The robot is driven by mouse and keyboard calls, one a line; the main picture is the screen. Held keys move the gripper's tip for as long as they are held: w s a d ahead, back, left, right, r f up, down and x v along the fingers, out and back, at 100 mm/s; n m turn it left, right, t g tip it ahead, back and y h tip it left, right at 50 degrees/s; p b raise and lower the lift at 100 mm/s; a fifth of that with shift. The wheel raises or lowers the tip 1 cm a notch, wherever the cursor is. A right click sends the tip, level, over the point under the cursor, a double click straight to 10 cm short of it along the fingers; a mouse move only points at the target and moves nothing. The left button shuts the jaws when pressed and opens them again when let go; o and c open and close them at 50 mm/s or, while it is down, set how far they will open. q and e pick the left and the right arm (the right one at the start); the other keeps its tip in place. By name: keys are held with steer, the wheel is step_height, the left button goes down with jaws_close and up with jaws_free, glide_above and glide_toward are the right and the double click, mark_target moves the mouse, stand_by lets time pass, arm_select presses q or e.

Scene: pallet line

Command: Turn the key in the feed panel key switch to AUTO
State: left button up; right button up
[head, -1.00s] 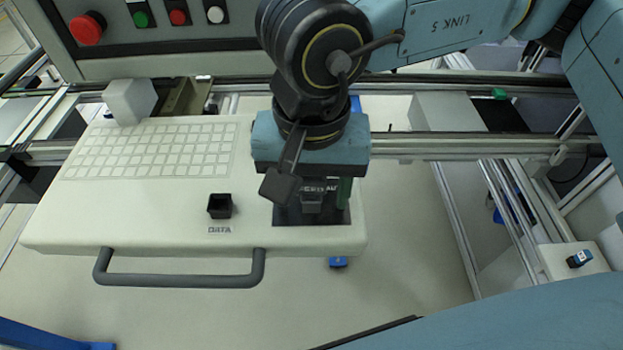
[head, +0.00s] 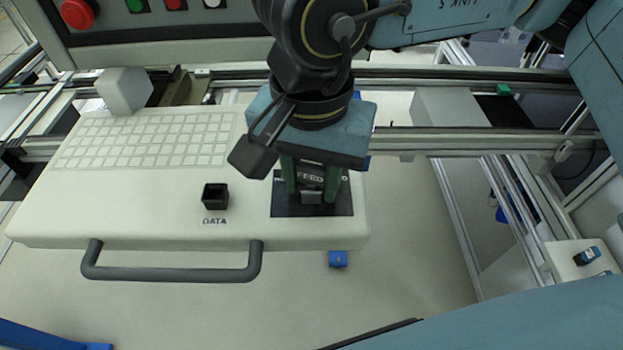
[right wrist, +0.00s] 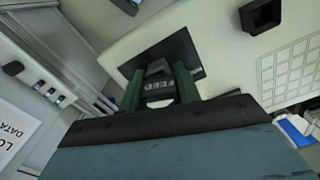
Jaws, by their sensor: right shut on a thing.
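The feed panel key switch sits on a black plate (head: 335,208) at the right front of the pale console; its lettering is partly covered, with "FEED" readable. My right gripper (head: 311,190) points down over this plate, its palm tilted in the head view. Its two green fingers are shut on the key, a small grey piece (head: 312,197) at the plate. In the right wrist view the fingers reach to the plate (right wrist: 180,52) with the grey piece (right wrist: 158,68) between them. The switch's position marks cannot be read. My left gripper is not in view.
A black square socket (head: 215,196) marked DATA is left of the plate. The console has a keypad (head: 145,140) and a grey front handle (head: 170,274). A panel with a red button (head: 78,13) stands behind, in front of aluminium rails (head: 480,142). Open floor shows below.

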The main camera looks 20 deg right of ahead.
steer(key=shift+f+m+b, duration=0.1)
steer(key=shift+m+b, duration=1.95)
steer(key=shift+m, duration=0.35)
steer(key=o, duration=1)
steer(key=shift+o, duration=0.4)
steer(key=o, duration=0.4)
steer(key=shift+o, duration=0.2)
steer(key=shift+r+p, duration=1.75)
steer(key=shift+r, duration=1.85)
